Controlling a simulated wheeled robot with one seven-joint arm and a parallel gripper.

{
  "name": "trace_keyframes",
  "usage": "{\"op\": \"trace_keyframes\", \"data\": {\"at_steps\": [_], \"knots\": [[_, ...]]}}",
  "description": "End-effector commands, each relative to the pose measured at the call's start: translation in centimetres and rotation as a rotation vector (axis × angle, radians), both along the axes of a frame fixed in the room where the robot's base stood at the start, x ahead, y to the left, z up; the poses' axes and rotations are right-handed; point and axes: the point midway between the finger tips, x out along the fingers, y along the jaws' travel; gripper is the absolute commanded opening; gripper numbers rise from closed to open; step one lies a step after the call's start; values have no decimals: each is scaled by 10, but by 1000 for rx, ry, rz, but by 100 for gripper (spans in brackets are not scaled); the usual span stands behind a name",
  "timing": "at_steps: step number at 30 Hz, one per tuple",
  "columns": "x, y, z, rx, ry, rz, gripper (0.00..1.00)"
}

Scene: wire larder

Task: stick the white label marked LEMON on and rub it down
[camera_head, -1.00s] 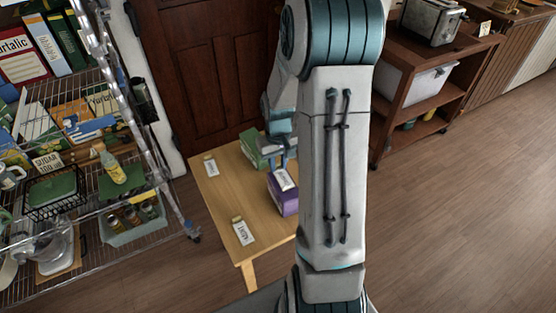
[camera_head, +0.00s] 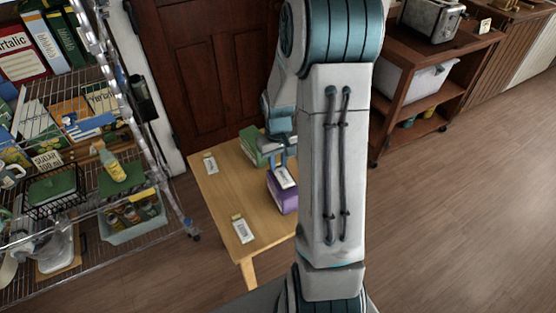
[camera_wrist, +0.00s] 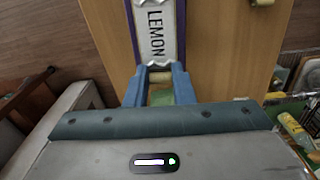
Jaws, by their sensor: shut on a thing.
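The white label marked LEMON (camera_wrist: 157,30) shows in the wrist view, its far part running out of the top of the picture. My gripper (camera_wrist: 160,78) is shut on the tan tab at the label's near end, between two blue fingers. The purple box (camera_wrist: 183,22) shows as thin edges on both sides of the label. In the head view the label (camera_head: 285,177) is over the top of the purple box (camera_head: 284,198), under my gripper (camera_head: 284,164). I cannot tell whether the label touches the box all along.
The purple box stands on a small wooden table (camera_head: 215,200). A green box (camera_head: 251,146) stands behind it. Two other white labels, a far one (camera_head: 210,163) and a near one (camera_head: 242,230), lie on the table's left side. A loaded wire rack (camera_head: 165,190) stands at left.

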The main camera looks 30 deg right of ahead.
Motion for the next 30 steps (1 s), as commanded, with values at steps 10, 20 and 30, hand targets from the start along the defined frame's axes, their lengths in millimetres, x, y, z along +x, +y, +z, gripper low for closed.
{"op": "trace_keyframes", "data": {"at_steps": [10,20,30], "knots": [[0,0,-2,0,0,0,1],[0,0,-10,0,0,0,1],[0,0,-13,0,0,0,47]]}}
